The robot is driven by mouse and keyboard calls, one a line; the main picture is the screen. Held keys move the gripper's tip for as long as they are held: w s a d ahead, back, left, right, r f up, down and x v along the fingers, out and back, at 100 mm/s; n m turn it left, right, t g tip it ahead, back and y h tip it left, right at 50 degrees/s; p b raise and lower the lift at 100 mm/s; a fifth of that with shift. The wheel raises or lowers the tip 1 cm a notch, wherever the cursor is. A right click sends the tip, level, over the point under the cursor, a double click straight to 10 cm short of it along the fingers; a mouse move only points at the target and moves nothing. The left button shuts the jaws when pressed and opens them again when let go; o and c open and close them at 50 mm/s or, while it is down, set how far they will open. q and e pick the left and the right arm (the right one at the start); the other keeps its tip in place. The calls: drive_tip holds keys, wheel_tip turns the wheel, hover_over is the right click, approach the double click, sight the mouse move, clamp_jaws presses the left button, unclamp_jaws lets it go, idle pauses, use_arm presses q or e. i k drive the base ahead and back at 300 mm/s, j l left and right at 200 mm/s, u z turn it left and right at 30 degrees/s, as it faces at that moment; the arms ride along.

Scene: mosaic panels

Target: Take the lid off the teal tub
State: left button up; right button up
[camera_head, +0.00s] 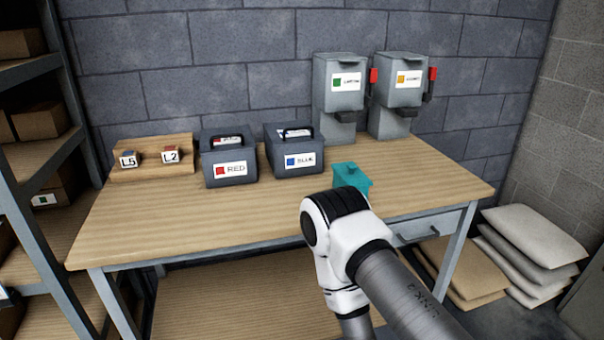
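The teal tub (352,178) stands on the wooden workbench near its front edge, right of the middle. Its top looks covered by a teal lid (345,167), but it is too small to make out the lid's edge clearly. My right arm comes in from the lower right, and its white and black joint is in front of the tub's lower part and hides it. Neither my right gripper nor my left gripper is in view.
The workbench (190,222) also holds a RED box (229,171), a BLUE box (295,160), two grey dispensers (337,115) (392,110) and a wooden rack (181,146) with L5 and L2 blocks. The bench's front left is clear. Shelving (50,115) stands left; sacks (530,235) lie right.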

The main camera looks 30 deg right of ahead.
sight(350, 174)
drive_tip(key=l+u, duration=0.8)
drive_tip(key=u, duration=0.15)
drive_tip(key=k+l+u, duration=0.15)
drive_tip(key=l+u, duration=0.15)
drive_tip(key=u, duration=0.15)
